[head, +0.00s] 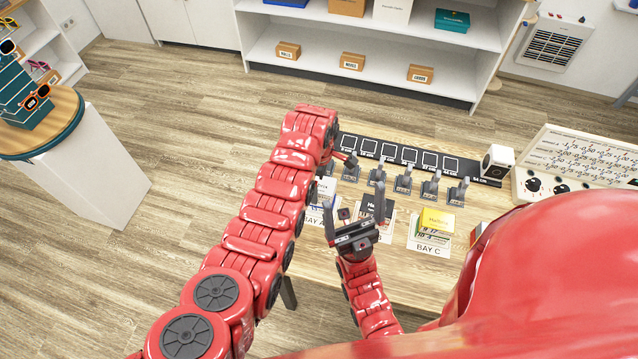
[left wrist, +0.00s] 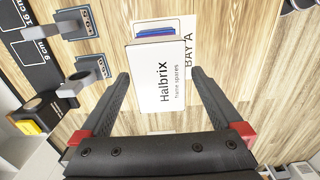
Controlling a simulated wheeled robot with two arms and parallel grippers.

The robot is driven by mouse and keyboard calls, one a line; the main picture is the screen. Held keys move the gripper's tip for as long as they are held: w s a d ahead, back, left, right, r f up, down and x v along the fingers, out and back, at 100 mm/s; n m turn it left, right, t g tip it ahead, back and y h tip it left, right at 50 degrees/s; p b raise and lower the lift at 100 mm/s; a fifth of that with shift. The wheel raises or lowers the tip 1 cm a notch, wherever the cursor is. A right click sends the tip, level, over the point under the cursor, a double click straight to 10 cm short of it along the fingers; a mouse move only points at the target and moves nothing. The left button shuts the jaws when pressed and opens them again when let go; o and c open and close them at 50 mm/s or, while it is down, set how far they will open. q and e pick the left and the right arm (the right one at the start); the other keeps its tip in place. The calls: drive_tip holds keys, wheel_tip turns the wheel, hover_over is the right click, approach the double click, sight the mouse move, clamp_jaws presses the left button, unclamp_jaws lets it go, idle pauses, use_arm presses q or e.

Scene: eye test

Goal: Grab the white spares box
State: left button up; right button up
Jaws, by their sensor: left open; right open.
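The white spares box (head: 327,188) lies in bay A on the table. The left wrist view shows its white top (left wrist: 170,90) printed "Halbrix home spares", with a blue item (left wrist: 155,31) showing at its upper end. My left gripper (left wrist: 160,74) is open, with one finger on each side of the box in that view; I cannot tell whether they touch it. In the head view my left arm hides most of that gripper and part of the box. My right gripper (head: 355,205) is open and empty, right of the white box in front of bay B.
A dark box (head: 372,208) sits in bay B, and a yellow box (head: 437,219) tops a stack in bay C. Several grey clamps (head: 403,181) stand behind the bays before a black marked strip (head: 400,154).

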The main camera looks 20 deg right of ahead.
use_arm(q)
drive_tip(key=shift+f, duration=0.3)
drive_tip(key=c, duration=1.4)
drive_tip(key=shift+w+r, duration=0.1)
